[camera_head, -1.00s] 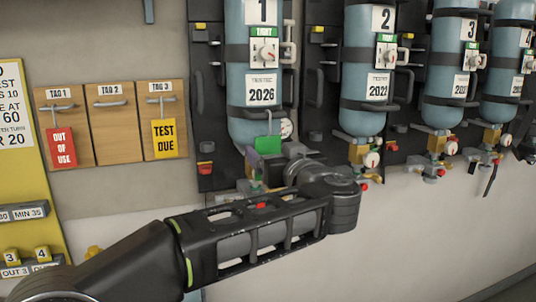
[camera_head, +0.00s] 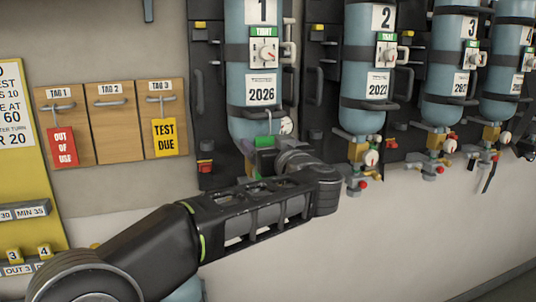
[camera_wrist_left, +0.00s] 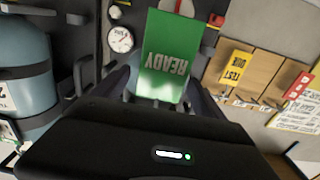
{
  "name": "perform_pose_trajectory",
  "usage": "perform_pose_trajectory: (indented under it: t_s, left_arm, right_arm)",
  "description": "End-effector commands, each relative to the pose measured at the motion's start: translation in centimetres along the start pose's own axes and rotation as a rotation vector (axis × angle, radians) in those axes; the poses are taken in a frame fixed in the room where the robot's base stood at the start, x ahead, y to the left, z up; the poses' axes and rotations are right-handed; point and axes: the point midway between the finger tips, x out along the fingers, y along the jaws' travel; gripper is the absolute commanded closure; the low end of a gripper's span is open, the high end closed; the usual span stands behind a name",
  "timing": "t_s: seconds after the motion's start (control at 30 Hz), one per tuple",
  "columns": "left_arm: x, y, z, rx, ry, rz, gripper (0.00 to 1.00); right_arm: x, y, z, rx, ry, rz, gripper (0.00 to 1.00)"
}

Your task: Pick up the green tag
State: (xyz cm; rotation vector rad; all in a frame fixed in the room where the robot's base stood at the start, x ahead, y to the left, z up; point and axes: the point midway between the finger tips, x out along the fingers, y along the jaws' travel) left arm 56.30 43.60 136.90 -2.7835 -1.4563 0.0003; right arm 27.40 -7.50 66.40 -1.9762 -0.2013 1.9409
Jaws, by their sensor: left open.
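The green tag (camera_head: 265,142) hangs by a wire loop below cylinder 1 in the head view. In the left wrist view the green tag (camera_wrist_left: 165,58) fills the upper middle, with READY reading upside down. My left gripper (camera_head: 256,152) is at the lower part of the tag and hides some of it in the head view. In the left wrist view my open fingers (camera_wrist_left: 163,95) lie to either side of the tag's near end. Whether they touch it cannot be told. My right gripper is not in view.
Cylinder 1 (camera_head: 262,110) stands just above the gripper, with a gauge (camera_wrist_left: 120,39) close by the tag. Other cylinders with valves line the wall to the right. A wooden tag board (camera_head: 110,123) hangs at left with a red tag (camera_head: 62,147) and a yellow tag (camera_head: 165,137).

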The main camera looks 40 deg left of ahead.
Motion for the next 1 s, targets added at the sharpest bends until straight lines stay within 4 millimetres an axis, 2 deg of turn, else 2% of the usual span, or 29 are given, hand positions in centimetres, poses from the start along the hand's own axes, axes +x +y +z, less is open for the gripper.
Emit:
perform_pose_trajectory:
  t_s: [0.2,1.0]
  left_arm:
    - [-0.02,0.00,-0.01,0.000,0.000,0.000,0.19]
    - [-0.02,0.00,-0.02,0.000,0.000,0.000,0.83]
  right_arm:
    - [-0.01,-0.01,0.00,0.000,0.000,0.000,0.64]
    - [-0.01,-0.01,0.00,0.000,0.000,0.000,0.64]
